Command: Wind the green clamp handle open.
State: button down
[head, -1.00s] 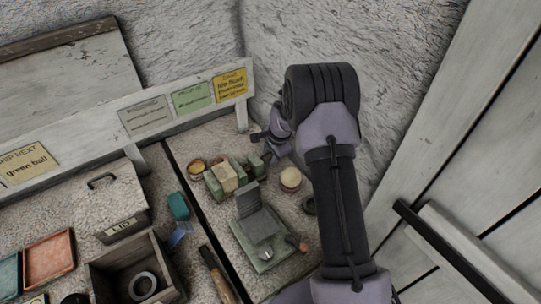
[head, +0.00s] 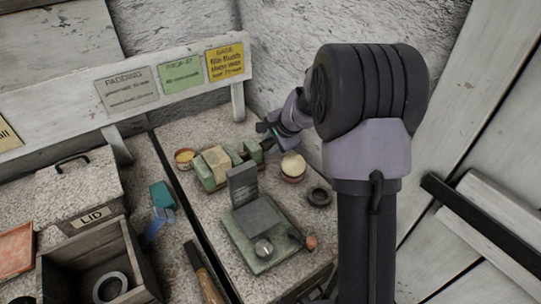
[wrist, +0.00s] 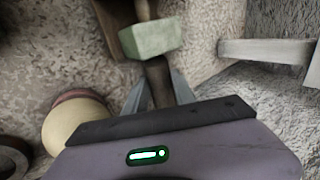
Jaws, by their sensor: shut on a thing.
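The green clamp (head: 209,178) lies on the speckled bench top with a tan block (head: 217,159) between its jaws. In the wrist view its pale green end block (wrist: 152,38) is just beyond my fingers, and the clamp handle (wrist: 158,82) is a short dark brown cylinder running from that block towards my palm. My gripper (wrist: 158,78) is shut on this handle, one finger on each side. In the head view my gripper (head: 266,138) is at the clamp's right end; the handle is hard to make out there.
A cream-topped round pot (head: 292,167) stands close to the right of my gripper. A dark ring (head: 319,196) and a green-based stand with a grey plate (head: 257,216) are nearer. A sign rail (head: 75,105) runs behind, and a rough wall rises close at the back.

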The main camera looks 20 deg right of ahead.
jog(key=shift+r, duration=0.1)
jog(key=c, duration=1)
grip_release()
jog(key=shift+c, duration=0.2)
jog(key=p+v, duration=0.6)
jog(key=v, duration=1.1)
jog(key=shift+s+p, duration=0.2)
jog(key=shift+p, duration=0.15)
jog(key=shift+d, duration=0.1)
